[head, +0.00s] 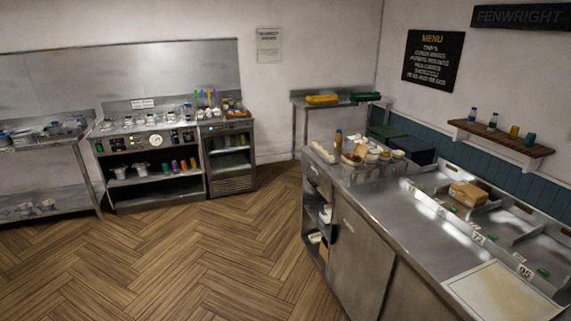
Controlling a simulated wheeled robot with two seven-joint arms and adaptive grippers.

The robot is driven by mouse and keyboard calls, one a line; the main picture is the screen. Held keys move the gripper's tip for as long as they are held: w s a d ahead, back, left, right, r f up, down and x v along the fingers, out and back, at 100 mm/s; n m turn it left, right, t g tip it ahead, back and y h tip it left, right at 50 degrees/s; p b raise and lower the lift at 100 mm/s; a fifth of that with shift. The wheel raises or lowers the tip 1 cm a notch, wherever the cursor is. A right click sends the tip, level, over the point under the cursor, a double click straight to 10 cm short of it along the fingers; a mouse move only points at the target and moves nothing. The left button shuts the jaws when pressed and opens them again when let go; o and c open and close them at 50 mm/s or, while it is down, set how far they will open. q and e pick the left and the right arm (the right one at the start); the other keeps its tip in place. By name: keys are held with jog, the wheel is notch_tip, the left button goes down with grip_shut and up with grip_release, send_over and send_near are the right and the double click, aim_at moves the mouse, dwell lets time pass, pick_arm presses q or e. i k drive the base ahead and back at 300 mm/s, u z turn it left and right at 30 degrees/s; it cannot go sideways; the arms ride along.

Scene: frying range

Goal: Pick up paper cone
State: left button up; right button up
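I cannot make out a paper cone for certain. Pale, elongated items (323,152) lie at the far left end of the steel counter (388,205), but they are too small to tell what they are. A cluster of small containers and food-like items (372,155) stands beside them on the same counter. Neither of my grippers shows in the head view.
A steel counter runs along the right, with a bread-like item (468,194) in a divided tray section and a pale board (505,291) at its near end. Steel units (150,165) line the back left wall. The wooden floor (190,250) between is clear.

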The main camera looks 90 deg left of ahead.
aim_at(354, 170)
jog(key=u, duration=2.85)
jog(key=i, duration=1.45)
